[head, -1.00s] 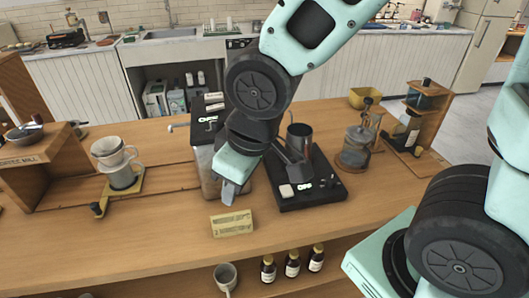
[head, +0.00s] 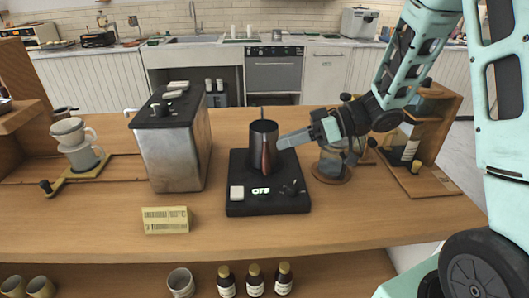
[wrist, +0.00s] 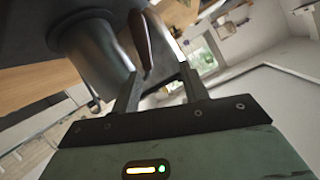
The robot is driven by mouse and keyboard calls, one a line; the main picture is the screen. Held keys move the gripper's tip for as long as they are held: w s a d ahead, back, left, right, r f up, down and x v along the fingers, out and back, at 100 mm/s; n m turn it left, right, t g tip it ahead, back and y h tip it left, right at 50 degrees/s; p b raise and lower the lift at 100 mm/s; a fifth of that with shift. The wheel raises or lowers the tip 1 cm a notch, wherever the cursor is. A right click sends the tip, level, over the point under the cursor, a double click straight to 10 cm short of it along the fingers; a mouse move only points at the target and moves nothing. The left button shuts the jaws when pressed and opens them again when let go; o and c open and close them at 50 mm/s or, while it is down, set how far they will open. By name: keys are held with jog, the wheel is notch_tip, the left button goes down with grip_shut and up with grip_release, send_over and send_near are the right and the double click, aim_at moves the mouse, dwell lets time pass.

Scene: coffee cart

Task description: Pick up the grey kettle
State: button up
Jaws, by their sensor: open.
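The grey kettle (head: 263,150) stands upright on a black base plate (head: 236,209) in the middle of the counter. My gripper (head: 284,141) reaches in from the right, its fingers level with the kettle's upper half. In the wrist view the kettle's metal body (wrist: 92,48) fills the upper left, tilted in the picture. Its brown handle (wrist: 143,42) shows ahead of and between the two spread fingers of my gripper (wrist: 157,72). The fingers are open and not closed on the handle. I cannot tell whether a finger touches the kettle.
A steel box machine (head: 175,150) stands left of the kettle. A glass press (head: 333,165) stands close behind and below my wrist, beside a wooden stand (head: 415,182). A small sign (head: 166,220) is at the front. Several bottles and cups sit on the lower shelf.

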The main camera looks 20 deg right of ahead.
notch_tip(320, 180, down, 6)
jog(key=shift+r, duration=0.25)
jog(key=shift+a+f, duration=0.15)
jog(key=shift+f, duration=0.2)
jog(key=x, duration=0.7)
jog(key=shift+w+a+r, duration=0.1)
jog(key=shift+a, duration=0.05)
grip_shut()
